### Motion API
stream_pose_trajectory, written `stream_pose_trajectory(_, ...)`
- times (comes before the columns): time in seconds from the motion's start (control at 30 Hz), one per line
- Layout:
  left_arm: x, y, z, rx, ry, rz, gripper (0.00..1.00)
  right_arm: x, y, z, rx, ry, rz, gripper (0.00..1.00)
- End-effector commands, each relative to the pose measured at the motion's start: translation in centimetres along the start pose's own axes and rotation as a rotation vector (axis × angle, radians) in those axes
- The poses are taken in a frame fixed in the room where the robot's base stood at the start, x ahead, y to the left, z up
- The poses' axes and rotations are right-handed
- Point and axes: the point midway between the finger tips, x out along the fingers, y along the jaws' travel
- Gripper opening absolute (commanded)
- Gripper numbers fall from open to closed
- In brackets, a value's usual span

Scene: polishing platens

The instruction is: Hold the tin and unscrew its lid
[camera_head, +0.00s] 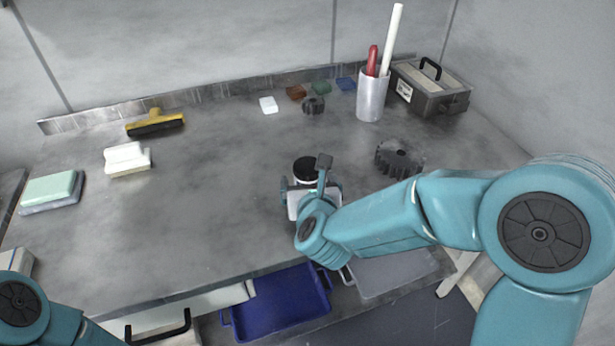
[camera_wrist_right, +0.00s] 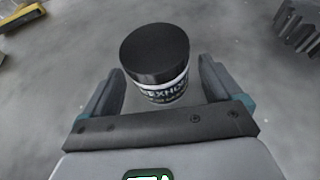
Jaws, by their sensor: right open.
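The tin (camera_head: 305,168) stands upright on the grey bench, with a black lid and a white label with dark lettering. In the right wrist view the tin (camera_wrist_right: 165,88) stands ahead of my right gripper, its black lid (camera_wrist_right: 154,52) on top. My right gripper (camera_wrist_right: 161,88) is open, with a finger on either side of the tin's lower part and gaps showing at both sides. In the head view my right gripper (camera_head: 309,184) partly hides the tin. My left arm shows at the lower left, but its gripper is out of view.
A dark gear (camera_head: 399,158) lies right of the tin. A grey cup (camera_head: 371,95) with tools and a grey box (camera_head: 430,88) stand at the back right. A yellow squeegee (camera_head: 155,123) and a white brush (camera_head: 127,158) lie left.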

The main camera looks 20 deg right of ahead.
Motion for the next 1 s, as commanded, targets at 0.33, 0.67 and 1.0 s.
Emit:
stream_pose_trajectory(0.33,0.1,0.0,0.0,0.000,0.000,0.000,0.96,1.5,0.0,0.0,0.001,0.000,0.000,0.92)
stream_pose_trajectory(0.67,0.0,0.0,0.0,0.000,0.000,0.000,0.96,1.5,0.0,0.1,0.001,-0.002,0.000,0.32)
stream_pose_trajectory(1.0,-0.5,0.2,0.0,0.000,0.000,0.000,0.96,0.9,0.0,1.7,0.002,-0.005,-0.001,0.32)
